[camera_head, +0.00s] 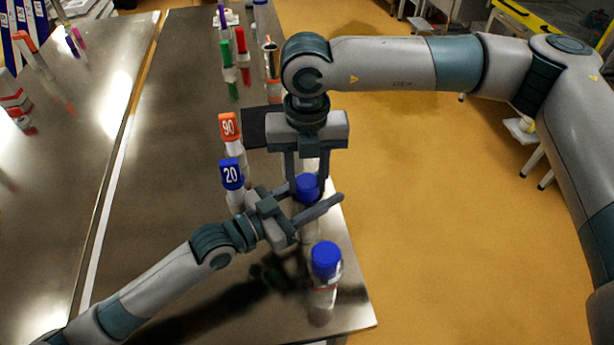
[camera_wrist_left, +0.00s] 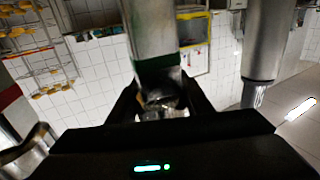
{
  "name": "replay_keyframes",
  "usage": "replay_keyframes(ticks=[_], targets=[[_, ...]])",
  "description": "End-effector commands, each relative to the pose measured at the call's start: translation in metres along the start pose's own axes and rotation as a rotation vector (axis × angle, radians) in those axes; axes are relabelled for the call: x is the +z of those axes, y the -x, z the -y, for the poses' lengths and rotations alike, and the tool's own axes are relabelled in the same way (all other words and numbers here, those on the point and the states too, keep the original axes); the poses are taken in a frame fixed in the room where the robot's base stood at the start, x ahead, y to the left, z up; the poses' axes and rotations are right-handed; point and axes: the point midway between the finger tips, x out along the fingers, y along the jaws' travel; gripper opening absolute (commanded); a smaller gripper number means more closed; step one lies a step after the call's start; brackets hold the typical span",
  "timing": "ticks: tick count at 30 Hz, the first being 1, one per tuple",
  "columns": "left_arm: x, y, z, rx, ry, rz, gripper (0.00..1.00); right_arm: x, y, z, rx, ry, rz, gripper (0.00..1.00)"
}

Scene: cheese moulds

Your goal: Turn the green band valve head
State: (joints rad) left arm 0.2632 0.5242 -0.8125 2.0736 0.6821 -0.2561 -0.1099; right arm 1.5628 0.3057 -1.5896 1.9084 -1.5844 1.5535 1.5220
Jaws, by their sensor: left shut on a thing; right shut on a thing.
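A pale bottle-like piece with a blue head (camera_head: 307,187) stands near the table's right edge. In the left wrist view a greyish cylinder (camera_wrist_left: 152,25) with a dark green band (camera_wrist_left: 157,63) stands between my left fingers; it looks like the same piece. My left gripper (camera_head: 306,214) comes in from the left, shut on its body. My right gripper (camera_head: 307,175) points down from above, its fingers shut on either side of the blue head. The green band is hidden in the head view, and any turn of the head cannot be told.
Another blue-capped bottle (camera_head: 326,260) with a reddish band stands just in front. An orange block marked 90 (camera_head: 229,127) and a blue one marked 20 (camera_head: 231,173) top bottles to the left. Green and red capped bottles stand farther back. The steel table (camera_head: 165,190) is clear at left.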

Motion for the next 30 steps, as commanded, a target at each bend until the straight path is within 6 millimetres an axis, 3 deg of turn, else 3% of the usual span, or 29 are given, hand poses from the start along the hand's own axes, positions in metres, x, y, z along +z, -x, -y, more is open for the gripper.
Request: replay_keyframes(ticks=[30], targets=[[0.0012,0.0005,0.0005,-0.001,0.001,0.003,0.11,0.0009,0.001,0.0008,-0.002,0.891,0.002,0.13]])
